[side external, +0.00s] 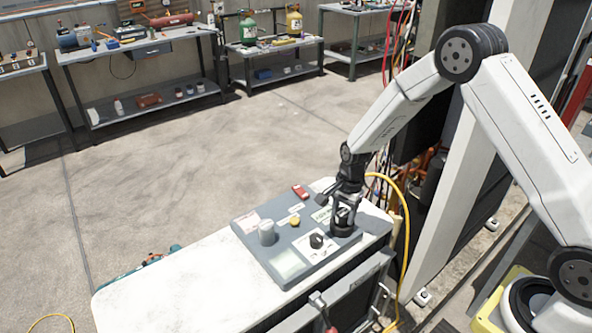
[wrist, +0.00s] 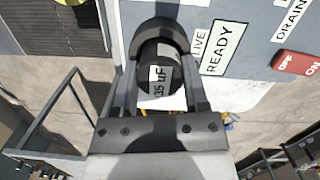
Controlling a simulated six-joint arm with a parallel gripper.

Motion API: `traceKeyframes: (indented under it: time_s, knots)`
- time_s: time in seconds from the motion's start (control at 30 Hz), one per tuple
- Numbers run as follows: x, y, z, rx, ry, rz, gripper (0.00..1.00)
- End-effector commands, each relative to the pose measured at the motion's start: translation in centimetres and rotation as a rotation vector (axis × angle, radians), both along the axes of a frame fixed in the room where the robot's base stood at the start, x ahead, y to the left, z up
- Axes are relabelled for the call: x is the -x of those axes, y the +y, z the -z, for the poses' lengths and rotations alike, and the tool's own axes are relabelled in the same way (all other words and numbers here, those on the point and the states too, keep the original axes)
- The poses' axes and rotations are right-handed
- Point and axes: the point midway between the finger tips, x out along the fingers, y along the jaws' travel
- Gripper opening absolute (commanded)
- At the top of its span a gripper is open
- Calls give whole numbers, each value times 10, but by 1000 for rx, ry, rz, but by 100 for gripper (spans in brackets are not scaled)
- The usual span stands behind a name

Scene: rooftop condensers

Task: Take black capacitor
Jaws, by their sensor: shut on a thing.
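The black capacitor (wrist: 158,80) is a dark cylinder with a white label reading "35 uF" in the wrist view. My gripper (wrist: 155,70) is shut on it, with one finger on each side. A dark curved ring or holder shows just behind the capacitor, on the grey panel (wrist: 270,15). In the side view my gripper (side external: 342,212) points down at the right end of the grey panel (side external: 250,222). The capacitor is mostly hidden between the fingers there, and I cannot tell whether it touches the panel.
The panel also carries a light grey cylinder (side external: 267,232), a yellow knob (side external: 295,220), a black knob (side external: 316,240) and a red switch (side external: 300,191). A yellow hose (side external: 405,230) runs close on the right. The white bench top (side external: 170,292) is clear at left.

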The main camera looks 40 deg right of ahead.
Motion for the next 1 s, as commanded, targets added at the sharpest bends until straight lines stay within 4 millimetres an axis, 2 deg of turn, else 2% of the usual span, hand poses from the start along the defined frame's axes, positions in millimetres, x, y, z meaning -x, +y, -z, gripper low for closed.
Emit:
traceKeyframes:
  time_s: [0.37, 0.63, 1.0]
  knots:
    - [-1, 0, -7, 0, -2, 0, 0]
    - [0, 0, -34, 0, 0, -1, 0]
    - [36, 1, -75, 1, -1, 0, 0]
